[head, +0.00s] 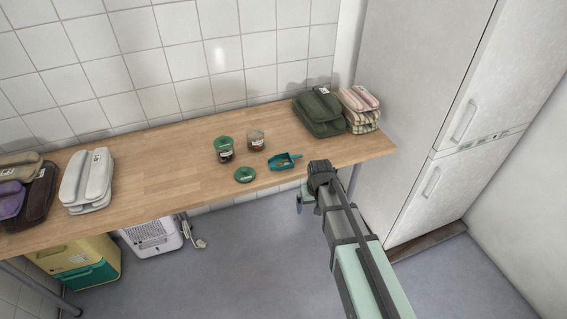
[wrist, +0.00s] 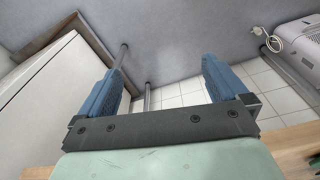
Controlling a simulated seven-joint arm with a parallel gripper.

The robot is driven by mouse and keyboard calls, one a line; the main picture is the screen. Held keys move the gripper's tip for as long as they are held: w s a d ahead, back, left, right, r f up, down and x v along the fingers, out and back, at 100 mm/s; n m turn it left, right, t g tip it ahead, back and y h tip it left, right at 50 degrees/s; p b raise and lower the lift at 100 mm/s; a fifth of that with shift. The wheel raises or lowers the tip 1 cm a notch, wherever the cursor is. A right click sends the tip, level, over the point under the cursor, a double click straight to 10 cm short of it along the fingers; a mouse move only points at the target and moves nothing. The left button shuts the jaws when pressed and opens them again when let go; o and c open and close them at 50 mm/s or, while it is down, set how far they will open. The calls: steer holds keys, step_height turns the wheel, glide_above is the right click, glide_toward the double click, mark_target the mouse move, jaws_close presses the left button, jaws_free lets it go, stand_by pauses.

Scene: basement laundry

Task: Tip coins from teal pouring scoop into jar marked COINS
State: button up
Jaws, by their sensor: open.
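The teal pouring scoop (head: 285,161) lies on the wooden table near its front edge, with small brownish contents that look like coins. An open glass jar (head: 256,140) with a white label and some dark contents stands behind it, to the left. A second jar (head: 223,149) with a green lid on and a label stands further left. The labels are too small to read. My gripper (head: 301,202) is off the table's front edge, right of and nearer than the scoop, empty. In the wrist view its blue fingers (wrist: 161,68) are spread wide with nothing between them.
A loose green lid (head: 244,174) lies left of the scoop. Folded dark green (head: 319,113) and checked (head: 360,108) cloth bundles are at the table's right end, beside the tall white fridge (head: 425,110).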

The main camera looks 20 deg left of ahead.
steer(key=w+a+r+n, duration=0.1)
steer(key=w+a+r, duration=0.1)
steer(key=a+r, duration=0.2)
steer(key=w+a+r+n, duration=0.1)
steer(key=w+a+r, duration=0.1)
steer(key=a+r, duration=0.2)
steer(key=w+a+r+n+t+y, duration=0.1)
steer(key=w+a+r, duration=0.1)
steer(key=a+r, duration=0.3)
steer(key=shift+w+r, duration=0.4)
steer(key=shift+r, duration=0.4)
steer(key=w+a+r+n, duration=0.5)
steer(key=r, duration=0.3)
steer(key=n+g+h, duration=0.2)
steer(key=n, duration=1)
glide_above(282, 163)
steer(key=w, duration=0.1)
step_height(282, 163, down, 9)
steer(key=shift+r, duration=0.1)
steer(key=shift+s+f, duration=0.2)
steer(key=shift+f, duration=1.15)
steer(key=shift+s+f, duration=0.2)
steer(key=shift+f, duration=1.1)
